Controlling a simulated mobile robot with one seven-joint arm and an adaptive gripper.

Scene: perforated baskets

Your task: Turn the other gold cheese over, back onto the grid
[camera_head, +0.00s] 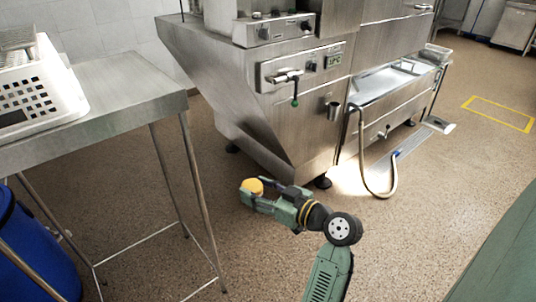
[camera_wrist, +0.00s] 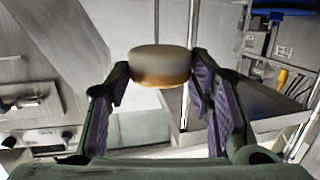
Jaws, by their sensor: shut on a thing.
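A round gold cheese (camera_head: 252,186) is held at the tips of my gripper (camera_head: 257,194), in the open space between the steel table and the steel machine. In the wrist view the cheese (camera_wrist: 160,66) sits between the two purple-padded fingers of my gripper (camera_wrist: 162,88), with a greyish upper part and a golden-brown lower edge. The fingers are shut on it from both sides. No other gold cheese is visible.
A steel table (camera_head: 110,95) at left carries a white perforated basket (camera_head: 45,90). A blue bin (camera_head: 30,250) stands below it. The steel machine (camera_head: 240,100) has a projecting handle (camera_head: 285,77) and a hanging hose (camera_head: 375,193). Brown floor around my arm is clear.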

